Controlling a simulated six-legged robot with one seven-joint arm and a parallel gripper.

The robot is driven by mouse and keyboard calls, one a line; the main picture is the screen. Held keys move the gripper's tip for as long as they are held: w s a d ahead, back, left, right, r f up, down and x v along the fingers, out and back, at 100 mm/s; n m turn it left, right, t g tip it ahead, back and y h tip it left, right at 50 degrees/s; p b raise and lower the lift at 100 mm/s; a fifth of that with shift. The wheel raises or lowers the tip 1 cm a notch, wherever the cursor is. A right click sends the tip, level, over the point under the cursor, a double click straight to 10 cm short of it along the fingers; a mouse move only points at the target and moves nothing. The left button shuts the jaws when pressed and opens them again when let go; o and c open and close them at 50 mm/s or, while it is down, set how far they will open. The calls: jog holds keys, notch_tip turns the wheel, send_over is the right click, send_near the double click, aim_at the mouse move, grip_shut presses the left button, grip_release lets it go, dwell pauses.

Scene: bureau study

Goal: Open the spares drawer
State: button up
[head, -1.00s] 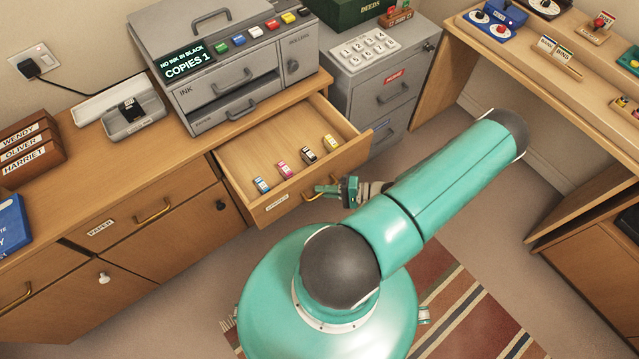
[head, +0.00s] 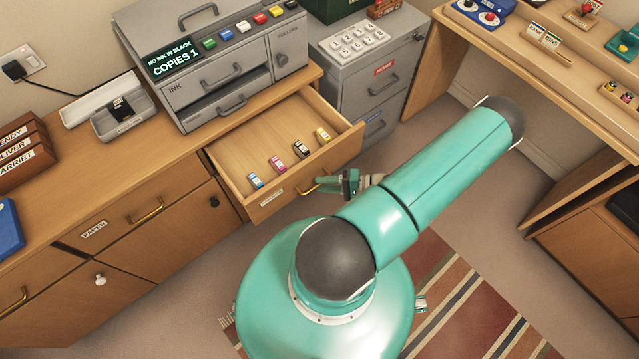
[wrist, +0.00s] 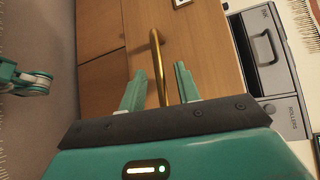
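The spares drawer (head: 310,172) stands pulled out below the grey copier; its front label is too small to read. Several small cartridges lie in it, including a blue one (head: 256,181) and a yellow one (head: 321,134). Its brass handle (head: 316,187) is on the front and also shows in the wrist view (wrist: 156,50). My gripper (head: 325,183) is at this handle. In the wrist view its two fingers (wrist: 160,88) are apart, one on each side of the handle, with narrow gaps showing.
The grey copier (head: 215,60) sits on the wooden bureau above the drawer. A grey filing cabinet (head: 365,85) stands close to the drawer's right side. A paper drawer (head: 120,220) is shut at left. A desk (head: 570,60) is at right. Carpet and a striped rug (head: 470,300) lie in front.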

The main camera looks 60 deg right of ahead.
jog(key=v, duration=1.1)
jog(key=shift+s+d+r, duration=0.15)
jog(key=shift+s, duration=0.2)
jog(key=shift+w+r, duration=0.1)
jog(key=w+a+r+n+g+h, duration=0.1)
jog(key=w+a+r+n+g, duration=0.3)
jog(key=w+r+g, duration=0.55)
jog(key=w+a+r+n+g+h, duration=0.1)
jog(key=w+a+r+n+g, duration=0.3)
jog(key=w+r, duration=1)
jog(key=s+a+r+n+t+h, duration=0.2)
jog(key=a+r+n+h, duration=0.1)
jog(key=a+r, duration=0.8)
jog(key=s+a+r+n+t+h, duration=0.2)
jog(key=s+a+r+h, duration=0.1)
jog(key=a+r, duration=0.9)
jog(key=shift+s+a+r+n+t, duration=0.15)
jog(key=shift+s+a+n+t, duration=0.15)
jog(key=shift+s+n+t, duration=0.1)
